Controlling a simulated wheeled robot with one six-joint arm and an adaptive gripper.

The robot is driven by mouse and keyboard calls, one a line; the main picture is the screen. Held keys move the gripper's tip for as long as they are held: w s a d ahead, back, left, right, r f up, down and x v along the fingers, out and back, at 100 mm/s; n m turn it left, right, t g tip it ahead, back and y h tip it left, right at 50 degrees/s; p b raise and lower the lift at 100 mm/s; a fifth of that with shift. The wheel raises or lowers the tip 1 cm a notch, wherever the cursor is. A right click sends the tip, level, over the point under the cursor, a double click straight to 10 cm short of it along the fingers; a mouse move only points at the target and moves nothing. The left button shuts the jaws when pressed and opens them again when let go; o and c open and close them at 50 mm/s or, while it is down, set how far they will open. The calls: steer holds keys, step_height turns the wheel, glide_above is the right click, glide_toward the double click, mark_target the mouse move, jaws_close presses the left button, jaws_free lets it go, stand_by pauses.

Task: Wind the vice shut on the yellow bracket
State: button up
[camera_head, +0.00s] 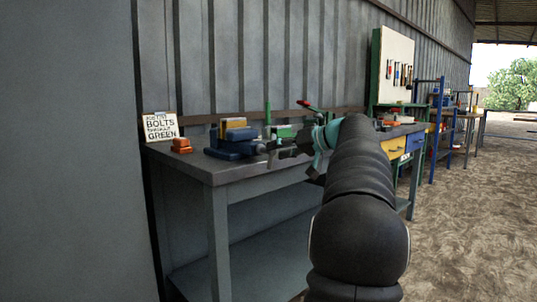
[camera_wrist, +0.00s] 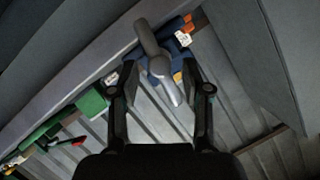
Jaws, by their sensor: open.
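The blue vice (camera_head: 228,148) stands on the bench top, with the yellow bracket (camera_head: 240,134) at its upper part. Whether the jaws touch the bracket is too small to tell. In the wrist view, the vice's blue body (camera_wrist: 176,42) is partly hidden behind its grey handle (camera_wrist: 150,42). My gripper (camera_head: 279,150) is just right of the vice. It is open, with one finger on each side of the grey handle in the wrist view (camera_wrist: 159,68). I cannot tell whether either finger touches the handle. A small orange-yellow patch beside it may be the bracket.
The grey bench (camera_head: 190,171) runs along the corrugated wall. Orange blocks (camera_head: 181,146) and a lettered sign (camera_head: 160,127) are at its left end. Green items (camera_wrist: 92,103) and a red-handled tool (camera_wrist: 70,142) lie near my gripper. The floor right of the bench is open.

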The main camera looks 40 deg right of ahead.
steer(key=v, duration=0.6)
steer(key=shift+s, duration=0.2)
steer(key=shift+d+r, duration=0.1)
stand_by(0.7)
